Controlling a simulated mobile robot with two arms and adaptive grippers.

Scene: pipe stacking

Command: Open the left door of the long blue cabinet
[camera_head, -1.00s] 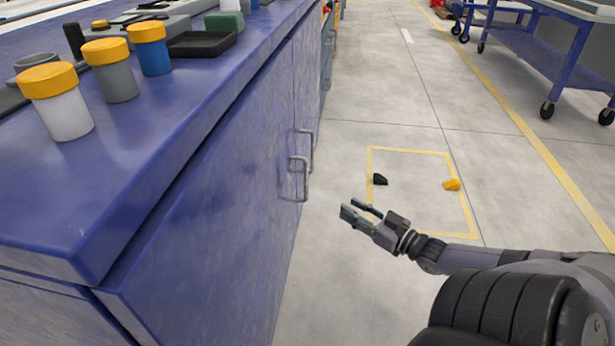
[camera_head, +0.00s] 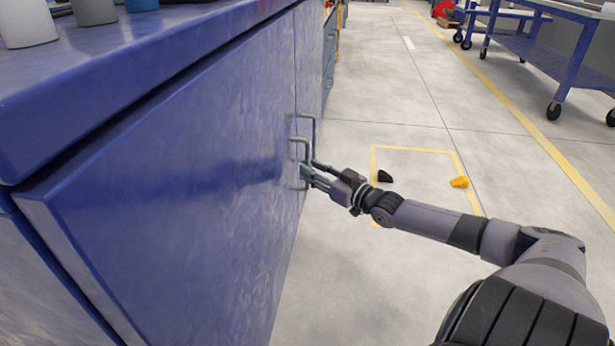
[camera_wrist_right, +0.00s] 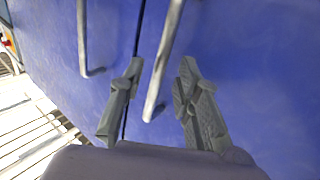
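The long blue cabinet (camera_head: 60,75) runs along the left of the head view. Its near, left door (camera_head: 190,190) looks shut, with a metal bar handle (camera_head: 306,150) near its far edge. My right gripper (camera_head: 306,178) is at the lower part of that handle. In the right wrist view, my right gripper (camera_wrist_right: 158,85) is open. The left door's handle (camera_wrist_right: 165,55) passes between the fingers, which look apart from it. The neighbouring door's handle (camera_wrist_right: 82,40) is outside the fingers, left of them. My left gripper is not in view.
Cups (camera_head: 94,10) stand on the cabinet top. A black piece (camera_head: 385,176) and a yellow piece (camera_head: 459,182) lie on the floor by a yellow outlined square. A blue wheeled table (camera_head: 540,70) stands at the upper right.

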